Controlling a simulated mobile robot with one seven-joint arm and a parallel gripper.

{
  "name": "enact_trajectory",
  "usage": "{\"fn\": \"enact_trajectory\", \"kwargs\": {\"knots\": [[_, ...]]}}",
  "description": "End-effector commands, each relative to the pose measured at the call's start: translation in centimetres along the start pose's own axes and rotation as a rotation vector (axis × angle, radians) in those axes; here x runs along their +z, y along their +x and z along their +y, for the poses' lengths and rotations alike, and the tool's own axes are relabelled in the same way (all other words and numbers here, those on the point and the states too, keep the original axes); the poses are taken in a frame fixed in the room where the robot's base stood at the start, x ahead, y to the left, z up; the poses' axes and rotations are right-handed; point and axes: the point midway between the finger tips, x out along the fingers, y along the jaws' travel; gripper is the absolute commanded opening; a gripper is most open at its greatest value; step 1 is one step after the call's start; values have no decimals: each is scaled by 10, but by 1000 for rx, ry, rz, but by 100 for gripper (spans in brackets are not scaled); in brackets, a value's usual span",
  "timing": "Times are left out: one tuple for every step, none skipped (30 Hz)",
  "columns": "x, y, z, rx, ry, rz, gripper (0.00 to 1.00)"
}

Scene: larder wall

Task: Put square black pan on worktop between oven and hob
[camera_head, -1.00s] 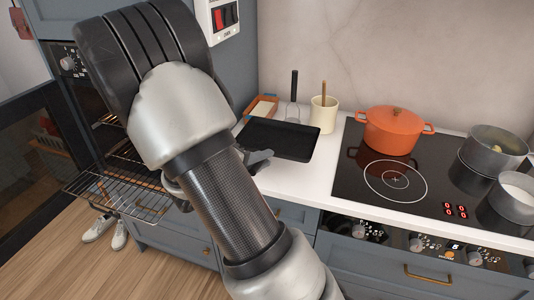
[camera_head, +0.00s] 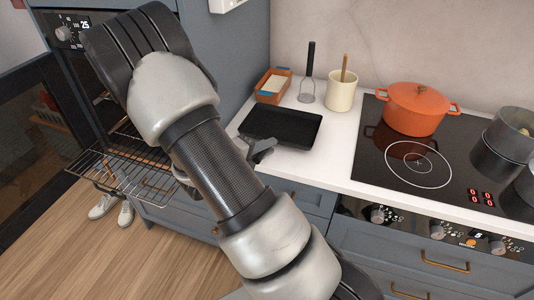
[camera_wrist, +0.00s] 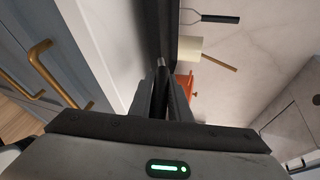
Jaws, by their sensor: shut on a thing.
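The square black pan (camera_head: 281,127) is level over the white worktop between the oven and the hob. I cannot tell whether it touches the worktop or hangs just above it. My gripper (camera_head: 260,146) is shut on its near edge; my arm hides part of the grip. In the wrist view the fingers (camera_wrist: 163,75) close on the pan's dark edge (camera_wrist: 161,25). The worktop (camera_head: 319,148) shows bare to the right of the pan. The black hob (camera_head: 382,174) lies further right. The oven (camera_head: 72,35) is at the left, partly behind my arm.
An orange pot (camera_head: 415,108) and a grey pan (camera_head: 505,137) are on the hob. An oven rack (camera_head: 120,178) sticks out at the left.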

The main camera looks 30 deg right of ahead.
Motion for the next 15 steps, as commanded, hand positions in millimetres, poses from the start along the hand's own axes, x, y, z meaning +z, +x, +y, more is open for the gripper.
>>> {"fn": "enact_trajectory", "kwargs": {"knots": [[-1,3,10,-2,-3,1,0],[-2,4,13,-2,-2,1,0],[-2,5,17,-2,-2,1,0],[-2,6,18,-2,-1,0,0],[-2,6,18,-3,0,0,0],[-2,6,18,-3,2,0,0],[-2,5,18,-3,2,0,0],[-2,5,17,-3,2,0,0],[-2,5,17,-3,2,0,0],[-2,5,17,-3,2,0,0],[-2,5,18,-2,2,0,0],[-2,6,18,-2,1,0,0],[-2,6,19,-2,1,0,0],[-2,6,20,-2,1,0,0],[-2,6,22,0,0,0,18]]}}
